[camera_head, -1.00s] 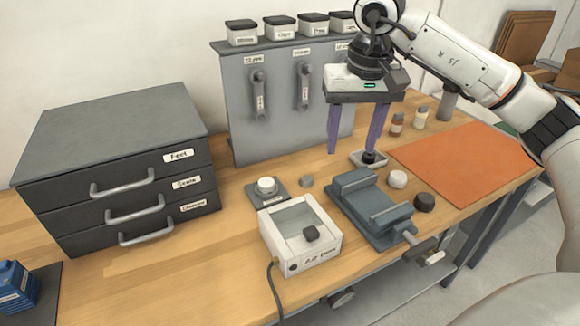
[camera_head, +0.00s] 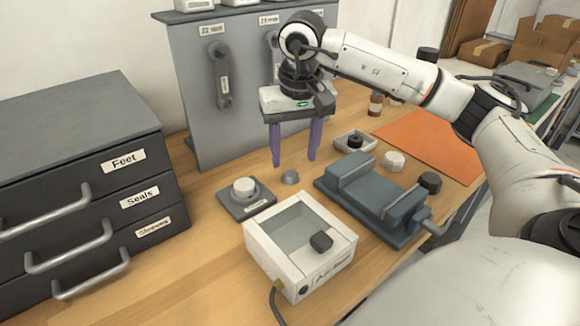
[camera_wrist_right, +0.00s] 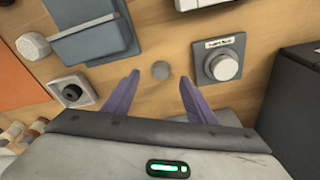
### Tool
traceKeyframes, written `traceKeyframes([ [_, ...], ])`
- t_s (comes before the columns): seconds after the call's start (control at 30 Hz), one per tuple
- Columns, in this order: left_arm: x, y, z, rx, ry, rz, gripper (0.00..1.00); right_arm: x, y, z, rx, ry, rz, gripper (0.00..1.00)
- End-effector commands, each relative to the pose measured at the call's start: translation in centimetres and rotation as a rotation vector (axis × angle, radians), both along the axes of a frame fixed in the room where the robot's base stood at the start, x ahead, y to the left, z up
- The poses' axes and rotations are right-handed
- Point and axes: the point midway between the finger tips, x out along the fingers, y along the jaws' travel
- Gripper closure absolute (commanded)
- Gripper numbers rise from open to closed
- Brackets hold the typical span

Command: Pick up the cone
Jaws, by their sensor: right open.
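A small grey piece with a rounded top, which I take to be the cone (camera_head: 290,177), stands on the wooden bench between the small square plate with a white knob and the blue-grey vise. It also shows in the right wrist view (camera_wrist_right: 160,70), in line with the gap between the fingers. My right gripper (camera_head: 295,162) is open and empty, its purple fingers pointing down over the bench, just behind and above the cone. The fingers do not visibly touch it. My left gripper is not in view.
The knob plate (camera_head: 247,200) is left of the cone and the vise (camera_head: 376,199) is right. A white air box (camera_head: 300,247) is in front. A small tray (camera_head: 354,141) holds a black ring. A grey panel (camera_head: 190,85) and drawers (camera_head: 80,180) stand behind and left.

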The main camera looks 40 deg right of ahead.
Motion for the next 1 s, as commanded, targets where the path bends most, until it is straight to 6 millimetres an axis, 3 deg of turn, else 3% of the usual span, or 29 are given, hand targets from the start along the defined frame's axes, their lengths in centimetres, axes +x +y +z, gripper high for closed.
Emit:
traceKeyframes([
  [0.4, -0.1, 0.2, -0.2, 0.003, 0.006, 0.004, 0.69, 1.3, -0.5, -4.8, -0.001, 0.000, -0.002, 0.49],
  [0.7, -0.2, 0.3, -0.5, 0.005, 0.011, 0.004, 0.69, 1.3, -0.6, -5.4, 0.000, -0.001, -0.001, 0.49],
  [1.0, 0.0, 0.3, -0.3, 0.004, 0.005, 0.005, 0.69, 1.4, -0.6, -5.3, 0.000, -0.002, -0.001, 0.95],
])
